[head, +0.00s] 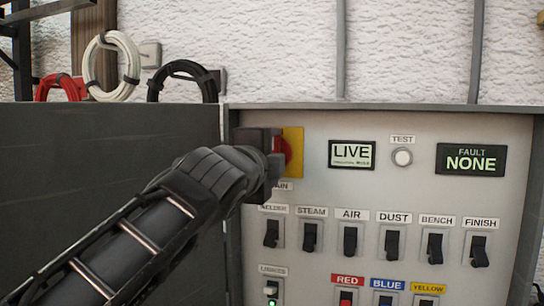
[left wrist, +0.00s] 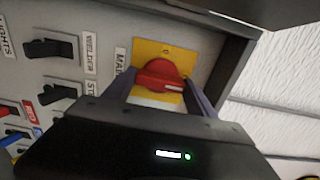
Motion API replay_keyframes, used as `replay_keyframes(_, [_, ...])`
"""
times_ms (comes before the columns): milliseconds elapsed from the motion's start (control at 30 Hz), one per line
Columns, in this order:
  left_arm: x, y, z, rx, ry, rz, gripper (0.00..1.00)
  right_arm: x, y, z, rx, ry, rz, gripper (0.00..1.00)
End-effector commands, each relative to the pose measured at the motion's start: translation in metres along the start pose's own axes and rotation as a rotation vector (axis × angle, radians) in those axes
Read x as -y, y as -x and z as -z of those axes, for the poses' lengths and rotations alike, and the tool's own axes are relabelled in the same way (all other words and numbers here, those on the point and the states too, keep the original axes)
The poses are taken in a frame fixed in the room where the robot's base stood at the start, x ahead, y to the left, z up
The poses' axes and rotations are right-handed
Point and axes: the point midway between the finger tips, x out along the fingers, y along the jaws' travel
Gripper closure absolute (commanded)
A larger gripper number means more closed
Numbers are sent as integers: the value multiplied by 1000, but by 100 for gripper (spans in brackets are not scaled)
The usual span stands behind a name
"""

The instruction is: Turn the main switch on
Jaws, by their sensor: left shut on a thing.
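The main switch is a red rotary knob (head: 287,150) on a yellow plate (head: 295,173) at the panel's upper left. In the left wrist view the red knob (left wrist: 158,73) shows between my two fingers, its bar lying across from finger to finger with a white mark at the right end. My left gripper (head: 276,154) is shut on this knob; it also shows in the left wrist view (left wrist: 162,90). The gripper hides part of the knob and its MAIN label in the head view. The display (head: 352,155) reads LIVE. My right gripper is not in view.
A row of black toggle switches (head: 350,241) sits below the main switch, with coloured-label switches lower down. A TEST button (head: 402,157) and a FAULT NONE display (head: 471,160) are to the right. Coiled cables (head: 113,66) hang on the wall behind.

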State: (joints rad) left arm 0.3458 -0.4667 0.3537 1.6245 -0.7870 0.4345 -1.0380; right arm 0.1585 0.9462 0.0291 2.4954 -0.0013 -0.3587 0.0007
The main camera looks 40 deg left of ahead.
Motion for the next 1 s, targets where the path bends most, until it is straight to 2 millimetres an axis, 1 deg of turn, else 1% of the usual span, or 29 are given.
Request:
replay_keyframes(433, [-1,0,0,0,-17,-3,75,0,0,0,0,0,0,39])
replay_keyframes(467, [-1,0,0,0,-17,-3,33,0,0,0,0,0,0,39])
replay_keyframes(700, [-1,0,0,0,-15,-2,13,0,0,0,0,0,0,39])
replay_keyframes(1000, [0,2,0,0,-13,0,13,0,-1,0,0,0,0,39])
